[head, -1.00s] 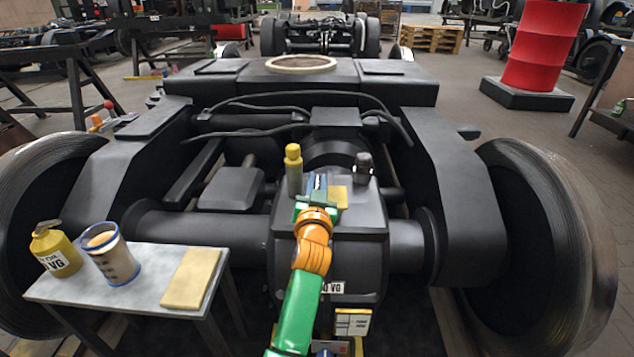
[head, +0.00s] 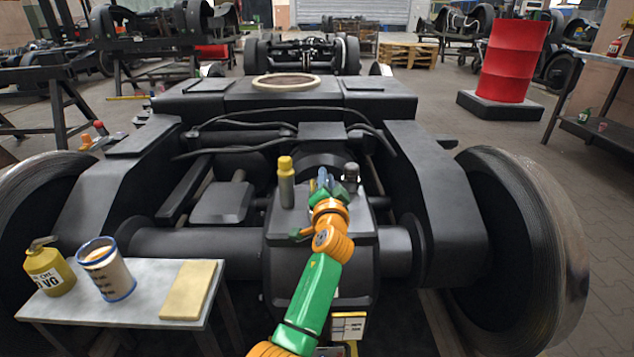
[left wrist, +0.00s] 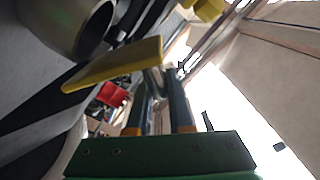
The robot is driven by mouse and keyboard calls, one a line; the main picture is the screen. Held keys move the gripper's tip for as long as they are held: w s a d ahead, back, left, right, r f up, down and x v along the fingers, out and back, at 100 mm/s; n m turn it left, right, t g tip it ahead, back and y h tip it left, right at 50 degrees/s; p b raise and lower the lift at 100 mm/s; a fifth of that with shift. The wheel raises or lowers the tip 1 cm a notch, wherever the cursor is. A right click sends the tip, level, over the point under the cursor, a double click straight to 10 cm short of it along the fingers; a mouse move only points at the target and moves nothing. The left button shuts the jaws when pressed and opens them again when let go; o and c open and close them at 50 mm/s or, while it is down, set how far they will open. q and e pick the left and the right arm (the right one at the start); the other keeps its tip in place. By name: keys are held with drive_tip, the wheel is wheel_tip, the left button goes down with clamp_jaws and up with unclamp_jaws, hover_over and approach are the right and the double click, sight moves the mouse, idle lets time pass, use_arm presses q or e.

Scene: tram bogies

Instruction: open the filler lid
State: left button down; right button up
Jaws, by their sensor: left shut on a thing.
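My left gripper (head: 325,183) is above the dark gearbox housing (head: 300,240), between a grey post with a yellow cap (head: 286,182) and a black knob (head: 350,178). In the left wrist view, a flat yellow lid (left wrist: 115,66) stands tilted just ahead of the fingers. The left gripper (left wrist: 160,82) is shut on a small grey handle at the lid's end. A grey round neck with a dark open mouth (left wrist: 92,32) shows beside the lid, apart from it. In the head view the lid is hidden behind my gripper. My right gripper is out of view.
A small table (head: 145,308) at the lower left bears a yellow oil can (head: 47,270), a blue-rimmed cup (head: 106,270) and a yellow pad (head: 188,290). Large wheels flank the bogie. Black hoses (head: 270,128) cross behind the housing. A red drum (head: 513,62) stands far right.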

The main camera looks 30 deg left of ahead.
use_arm(q)
drive_tip(key=d+m, duration=0.1)
drive_tip(key=w+d+m, duration=0.1)
drive_tip(key=m, duration=0.1)
drive_tip(key=shift+w+r, duration=0.2)
drive_tip(key=shift+r, duration=0.1)
drive_tip(key=shift+w+d+f+m, duration=0.1)
drive_tip(key=shift+w+d+m, duration=0.3)
drive_tip(key=shift+m, duration=0.5)
drive_tip(key=shift+w+d+m, duration=0.15)
drive_tip(key=shift+d+m, duration=0.45)
drive_tip(key=shift+m, duration=0.3)
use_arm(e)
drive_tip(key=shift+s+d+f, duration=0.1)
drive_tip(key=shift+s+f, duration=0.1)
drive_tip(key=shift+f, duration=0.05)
use_arm(q)
drive_tip(key=c, duration=0.8)
unclamp_jaws()
drive_tip(key=shift+c, duration=0.2)
drive_tip(key=p+v, duration=0.2)
drive_tip(key=v, duration=0.5)
drive_tip(key=shift+p, duration=0.3)
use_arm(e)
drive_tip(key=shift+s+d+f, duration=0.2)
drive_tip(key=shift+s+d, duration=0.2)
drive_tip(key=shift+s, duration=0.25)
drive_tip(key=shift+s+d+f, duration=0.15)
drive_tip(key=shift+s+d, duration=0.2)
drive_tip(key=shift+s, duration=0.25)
